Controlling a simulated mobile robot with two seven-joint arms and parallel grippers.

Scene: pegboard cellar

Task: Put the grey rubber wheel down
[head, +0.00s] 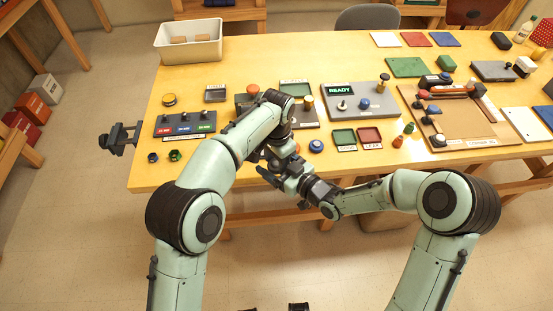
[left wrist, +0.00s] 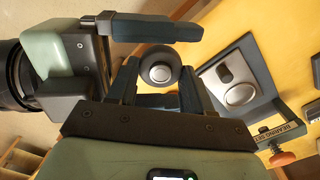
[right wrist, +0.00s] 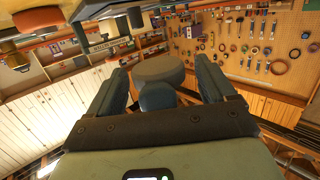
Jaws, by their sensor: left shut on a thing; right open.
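The grey rubber wheel (left wrist: 158,68) sits between the fingertips of my left gripper (left wrist: 158,80), which is shut on it. The wheel also shows in the right wrist view (right wrist: 158,68), in line with the gap of my right gripper (right wrist: 158,82). The right gripper's fingers are spread, with one on each side of the wheel and no clear contact. A blue-grey finger shows just below the wheel there. In the head view my right gripper (head: 278,176) meets the left one close to the table's front edge. The left arm hides most of the wheel there.
The yellow table (head: 240,62) carries a white bin (head: 188,49), a grey station reading READY (head: 350,104), a brown board (head: 465,125) and small green and red trays (head: 370,135). Bare tabletop shows toward the back.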

